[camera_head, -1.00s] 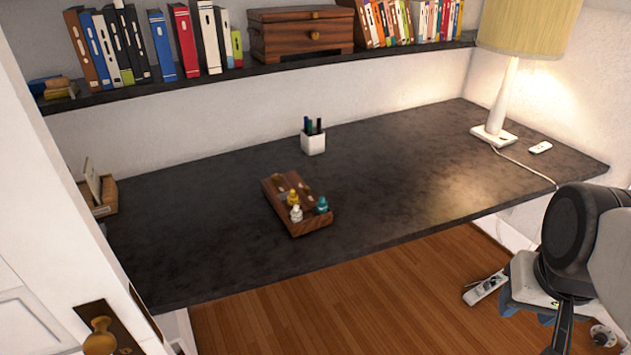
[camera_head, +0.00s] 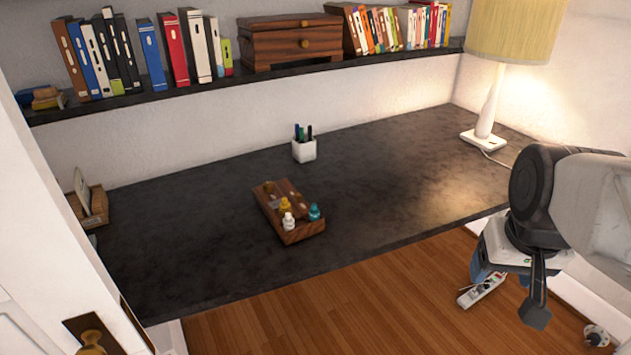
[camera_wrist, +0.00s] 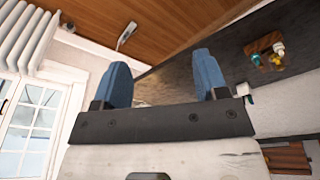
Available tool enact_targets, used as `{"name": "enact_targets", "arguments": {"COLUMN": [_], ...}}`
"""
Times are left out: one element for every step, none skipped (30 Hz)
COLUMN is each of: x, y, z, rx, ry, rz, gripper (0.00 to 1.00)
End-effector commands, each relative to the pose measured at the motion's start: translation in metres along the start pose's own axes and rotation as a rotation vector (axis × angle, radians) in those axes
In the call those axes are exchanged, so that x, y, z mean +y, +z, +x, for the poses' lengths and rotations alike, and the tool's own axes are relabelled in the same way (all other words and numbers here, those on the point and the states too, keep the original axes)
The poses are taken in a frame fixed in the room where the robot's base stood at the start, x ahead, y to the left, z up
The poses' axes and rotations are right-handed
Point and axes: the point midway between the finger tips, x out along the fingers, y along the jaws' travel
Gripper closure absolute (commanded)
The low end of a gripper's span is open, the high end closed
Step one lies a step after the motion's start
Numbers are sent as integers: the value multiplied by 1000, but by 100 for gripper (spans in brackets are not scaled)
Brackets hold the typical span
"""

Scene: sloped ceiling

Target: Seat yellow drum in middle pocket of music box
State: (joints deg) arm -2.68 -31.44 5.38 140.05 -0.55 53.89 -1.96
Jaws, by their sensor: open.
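The music box (camera_head: 296,235) is a small dark wooden box on the dark desk, left of centre. Small figures stand on it: a yellow one (camera_head: 285,205), likely the yellow drum, a white one (camera_head: 288,221) and a teal one (camera_head: 314,212). A rounded brownish piece sits at its far end. The pockets are too small to make out. The box also shows in the wrist view (camera_wrist: 258,44), at upper right. My gripper (camera_wrist: 165,88) has two blue fingers spread apart with nothing between them. It is off the desk's right front, well away from the box.
A white pen cup (camera_head: 304,150) stands behind the box. A lamp (camera_head: 484,142) stands at the desk's back right, and a wooden holder (camera_head: 98,205) at the left. A shelf (camera_head: 190,94) with books runs above. Most of the desk is bare.

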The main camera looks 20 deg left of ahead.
Motion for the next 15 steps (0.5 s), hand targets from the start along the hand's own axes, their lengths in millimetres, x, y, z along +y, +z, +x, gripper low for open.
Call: {"name": "enact_targets", "arguments": {"x": [-4,-7,-11,-14,-17,-21,-25,-28,-33,-37,-40,-46,-50,-54,-60], "y": [-14,-21,-31,-39,-46,-57,-64,-72,-82,-90,-97,-107,-115,-122,-132], "z": [1,0,1,1,2,3,3,4,5,6,7,9,11,13,15], "rx": [-7,-9,-13,-16,-19,-23,-25,-28,-31,-34,-36,-40,-43,-46,-49], "ry": [-3,-5,-8,-10,-11,-14,-16,-17,-20,-22,-24,-26,-28,-30,-32], "rz": [-25,-39,-59,-74,-89,-109,-123,-139,-158,-173,-188,-208,-223,-238,-257], "gripper": [33,33,33,33,33,33,33,33,33,33,33,33,33,33,33]}}
